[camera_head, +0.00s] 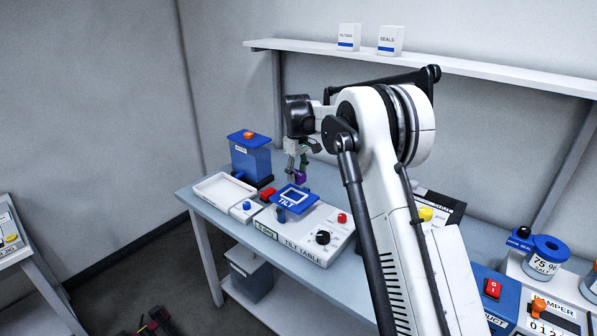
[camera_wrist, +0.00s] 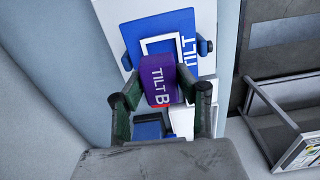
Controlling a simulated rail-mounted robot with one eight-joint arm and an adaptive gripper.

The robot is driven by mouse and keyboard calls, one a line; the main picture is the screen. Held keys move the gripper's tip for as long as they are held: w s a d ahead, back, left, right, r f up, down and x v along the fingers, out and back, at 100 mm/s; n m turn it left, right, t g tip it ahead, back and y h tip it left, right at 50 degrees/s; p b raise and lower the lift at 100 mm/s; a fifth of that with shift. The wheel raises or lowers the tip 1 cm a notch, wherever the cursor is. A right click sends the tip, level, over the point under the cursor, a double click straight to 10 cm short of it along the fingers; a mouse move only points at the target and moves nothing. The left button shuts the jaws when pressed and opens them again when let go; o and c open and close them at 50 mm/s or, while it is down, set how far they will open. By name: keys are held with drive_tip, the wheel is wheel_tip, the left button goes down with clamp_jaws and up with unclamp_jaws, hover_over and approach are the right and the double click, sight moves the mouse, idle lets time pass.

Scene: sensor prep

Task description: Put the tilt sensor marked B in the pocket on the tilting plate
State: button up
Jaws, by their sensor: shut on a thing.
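The tilt sensor marked B is a purple block with white "TILT B" lettering (camera_wrist: 158,74). It also shows as a small purple shape in the head view (camera_head: 300,176). My gripper (camera_wrist: 160,90) is shut on it, one finger on each side. In the head view my gripper (camera_head: 299,166) holds the sensor above the far edge of the tilting plate. The tilting plate (camera_head: 283,189) is blue, with a white square outline and the word TILT. In the wrist view the sensor covers part of the plate (camera_wrist: 133,31) and its outline, so the pocket is partly hidden.
The plate sits on the white tilt table base (camera_head: 306,240), which has a black knob (camera_head: 323,237) and a red button (camera_head: 342,218). My arm hides much of the bench's right side.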

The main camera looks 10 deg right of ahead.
sight(294, 197)
drive_tip(key=shift+w+a+n, duration=0.2)
drive_tip(key=shift+a+n, duration=0.1)
drive_tip(key=shift+a, duration=0.2)
drive_tip(key=shift+f+b, duration=0.7)
drive_tip(key=shift+f, duration=1.85)
drive_tip(key=shift+f+b, duration=0.75)
drive_tip(key=shift+b, duration=0.6)
idle(0.6)
drive_tip(key=o, duration=1.5)
drive_tip(key=shift+o, duration=0.2)
drive_tip(key=shift+r, duration=0.15)
drive_tip(key=shift+r+p, duration=1.45)
drive_tip(key=shift+r, duration=2.4)
drive_tip(key=shift+r, duration=0.1)
